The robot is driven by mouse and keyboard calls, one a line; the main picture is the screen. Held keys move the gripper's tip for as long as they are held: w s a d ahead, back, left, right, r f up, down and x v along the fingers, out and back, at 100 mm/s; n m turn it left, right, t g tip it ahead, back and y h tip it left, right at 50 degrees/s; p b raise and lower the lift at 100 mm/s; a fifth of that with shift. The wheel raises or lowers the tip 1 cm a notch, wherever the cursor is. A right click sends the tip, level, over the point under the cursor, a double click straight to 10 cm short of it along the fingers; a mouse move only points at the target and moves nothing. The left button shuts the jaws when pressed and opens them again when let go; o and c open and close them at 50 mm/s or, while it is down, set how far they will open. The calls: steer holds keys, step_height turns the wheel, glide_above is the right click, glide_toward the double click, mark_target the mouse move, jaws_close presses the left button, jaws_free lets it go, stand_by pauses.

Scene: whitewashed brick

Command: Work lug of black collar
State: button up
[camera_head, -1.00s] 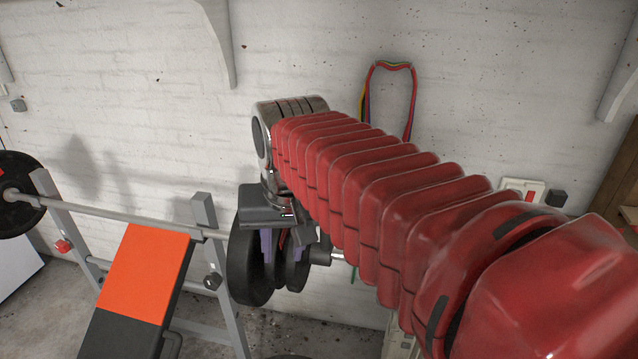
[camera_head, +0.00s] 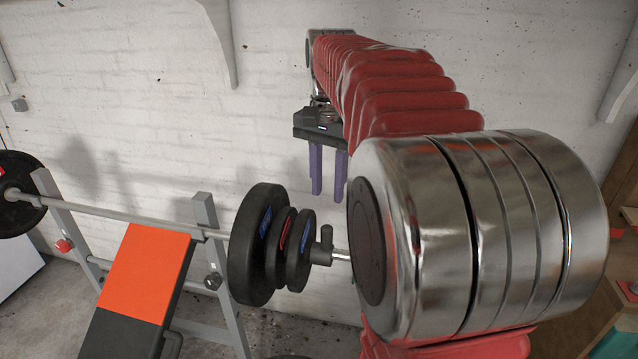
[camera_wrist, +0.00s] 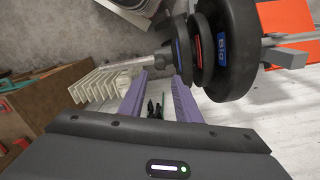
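The black collar (camera_head: 321,254) sits on the right sleeve of the barbell, beside the outermost small plate. Its lug (camera_head: 326,236) sticks up from it, roughly upright. My gripper (camera_head: 328,192) has two purple fingers pointing down, apart and with nothing between them. In the head view it hangs above the collar, clear of it. In the wrist view my gripper (camera_wrist: 159,77) shows its fingertips spread below the sleeve's image. The collar there is a small dark shape (camera_wrist: 166,50) beside the plates, and its lug is hard to make out.
Black plates (camera_head: 254,245) are left of the collar. The bare sleeve end (camera_head: 341,255) runs right, partly behind my arm. An orange and black bench (camera_head: 146,274) and grey rack upright (camera_head: 221,265) stand left. The white brick wall (camera_head: 130,110) is behind.

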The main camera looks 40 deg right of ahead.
mark_target(327, 227)
step_height(327, 227, down, 14)
steer(key=shift+r, duration=0.1)
stand_by(0.9)
steer(key=shift+c, duration=0.3)
jaws_close()
